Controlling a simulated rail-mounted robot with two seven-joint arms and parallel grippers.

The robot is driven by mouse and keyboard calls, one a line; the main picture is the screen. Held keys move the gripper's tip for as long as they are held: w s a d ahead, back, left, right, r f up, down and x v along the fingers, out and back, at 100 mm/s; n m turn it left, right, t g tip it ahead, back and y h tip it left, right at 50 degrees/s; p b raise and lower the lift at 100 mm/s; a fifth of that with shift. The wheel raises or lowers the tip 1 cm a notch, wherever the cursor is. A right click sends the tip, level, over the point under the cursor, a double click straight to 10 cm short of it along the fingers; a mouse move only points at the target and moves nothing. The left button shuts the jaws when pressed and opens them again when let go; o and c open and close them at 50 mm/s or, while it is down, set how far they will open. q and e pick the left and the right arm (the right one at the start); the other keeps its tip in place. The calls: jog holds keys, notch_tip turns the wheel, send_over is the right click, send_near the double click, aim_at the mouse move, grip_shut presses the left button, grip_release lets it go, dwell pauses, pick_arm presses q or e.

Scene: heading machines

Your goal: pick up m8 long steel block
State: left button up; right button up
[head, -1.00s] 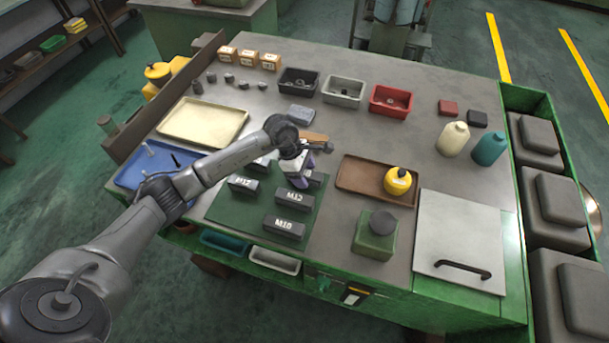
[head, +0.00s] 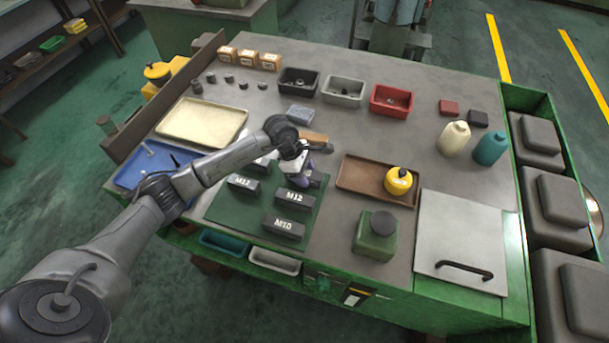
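Several dark steel blocks lie on a green mat (head: 250,222). The front ones are a block marked M10 (head: 283,227), a block marked M12 (head: 294,198) and a block at left (head: 243,185) whose mark is hard to read. Behind them are a partly hidden block (head: 262,165) and another block (head: 316,180) beside my gripper. I can read no M8 mark, so I cannot tell which is the M8 long block. My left gripper (head: 299,181) points down at the back right of the mat, behind the M12 block. Its fingers are too small and covered to judge. My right gripper is out of view.
A wooden-handled tool (head: 314,137) and a grey block (head: 299,113) lie just behind my wrist. A blue tray (head: 130,176) and a cream tray (head: 190,132) are at left.

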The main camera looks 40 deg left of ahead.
pick_arm(q)
grip_shut()
jog(key=shift+r, duration=0.1)
dwell(0.3)
